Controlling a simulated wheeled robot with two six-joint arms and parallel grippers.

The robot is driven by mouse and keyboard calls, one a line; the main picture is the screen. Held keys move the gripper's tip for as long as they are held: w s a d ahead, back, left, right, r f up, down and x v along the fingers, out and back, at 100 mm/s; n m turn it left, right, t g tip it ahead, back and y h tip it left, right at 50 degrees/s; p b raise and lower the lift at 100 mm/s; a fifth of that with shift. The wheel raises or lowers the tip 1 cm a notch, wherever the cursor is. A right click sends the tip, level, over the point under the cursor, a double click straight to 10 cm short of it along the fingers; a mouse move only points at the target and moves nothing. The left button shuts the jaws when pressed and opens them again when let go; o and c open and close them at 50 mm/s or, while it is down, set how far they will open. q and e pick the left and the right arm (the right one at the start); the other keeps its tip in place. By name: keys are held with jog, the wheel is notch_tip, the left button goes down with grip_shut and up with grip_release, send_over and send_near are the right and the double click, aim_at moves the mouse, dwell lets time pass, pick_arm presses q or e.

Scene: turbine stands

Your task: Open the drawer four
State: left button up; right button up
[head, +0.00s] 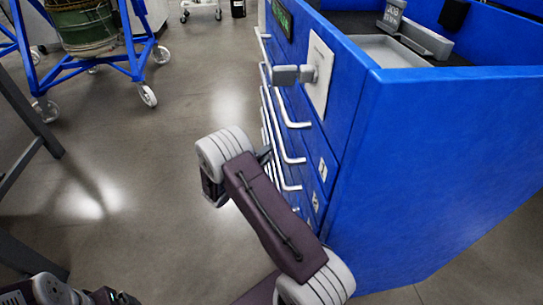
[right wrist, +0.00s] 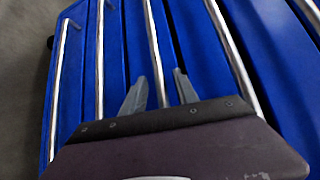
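The blue drawer cabinet (head: 420,160) stands at the right in the head view, its drawers with long silver bar handles facing left. The drawers look shut. Small white number labels (head: 322,169) sit near the drawer edges, too small to read surely. My right gripper (right wrist: 162,76) is open at the drawer fronts, with one silver handle (right wrist: 156,50) running between its two spread fingers. Whether the fingers touch the handle I cannot tell. In the head view my right wrist mostly hides this gripper (head: 265,155). Only part of my left arm shows at the bottom left; its gripper is not clearly visible.
A grey tray (head: 390,50) lies on top. A blue wheeled stand (head: 135,55) holds a green drum at upper left. The floor (head: 130,160) left of the drawers is clear.

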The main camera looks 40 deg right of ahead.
jog(key=shift+x, duration=0.95)
grip_shut()
dwell(0.7)
